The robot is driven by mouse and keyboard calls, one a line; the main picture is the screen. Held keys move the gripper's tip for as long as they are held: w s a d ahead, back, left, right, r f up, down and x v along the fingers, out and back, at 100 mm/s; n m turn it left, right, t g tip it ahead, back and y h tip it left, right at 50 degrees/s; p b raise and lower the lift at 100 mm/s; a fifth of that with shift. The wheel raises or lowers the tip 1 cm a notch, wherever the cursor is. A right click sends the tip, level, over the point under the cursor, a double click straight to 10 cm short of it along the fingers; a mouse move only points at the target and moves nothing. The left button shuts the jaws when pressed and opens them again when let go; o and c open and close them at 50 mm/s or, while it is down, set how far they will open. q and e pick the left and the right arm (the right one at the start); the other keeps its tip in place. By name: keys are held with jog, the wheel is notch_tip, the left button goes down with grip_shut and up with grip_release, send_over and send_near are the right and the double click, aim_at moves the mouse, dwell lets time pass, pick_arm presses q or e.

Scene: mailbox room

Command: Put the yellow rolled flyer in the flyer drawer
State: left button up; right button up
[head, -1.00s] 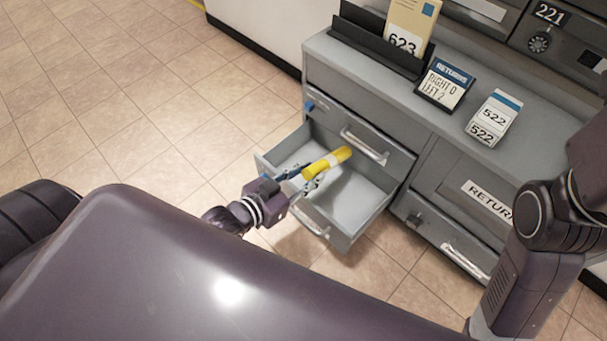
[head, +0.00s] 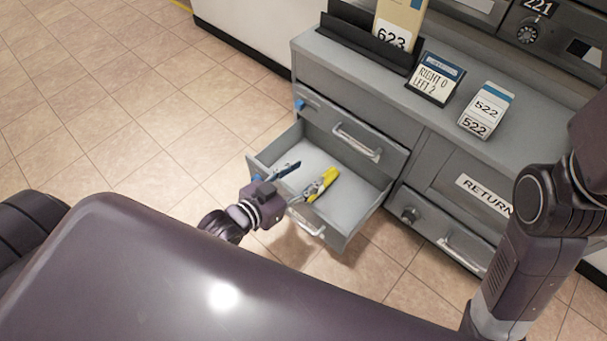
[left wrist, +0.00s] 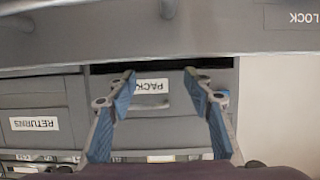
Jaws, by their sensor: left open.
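The yellow rolled flyer (head: 329,179) is inside the open drawer (head: 350,203) of the grey cabinet in the head view. It appears to lie on the drawer floor, with its near end partly hidden by a finger. My left gripper (head: 302,179) is open over the drawer, its fingers spread, one beside the flyer. In the left wrist view the open blue fingers (left wrist: 161,112) show nothing between them, and the flyer is not visible. My right arm is at the right of the head view; its gripper is out of view.
A closed drawer (head: 352,130) is above the open one. A returns compartment (head: 465,190) and another handled drawer (head: 440,232) are to the right. Floor to the left is clear.

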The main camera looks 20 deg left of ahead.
pick_arm(q)
jog(key=v, duration=1.2)
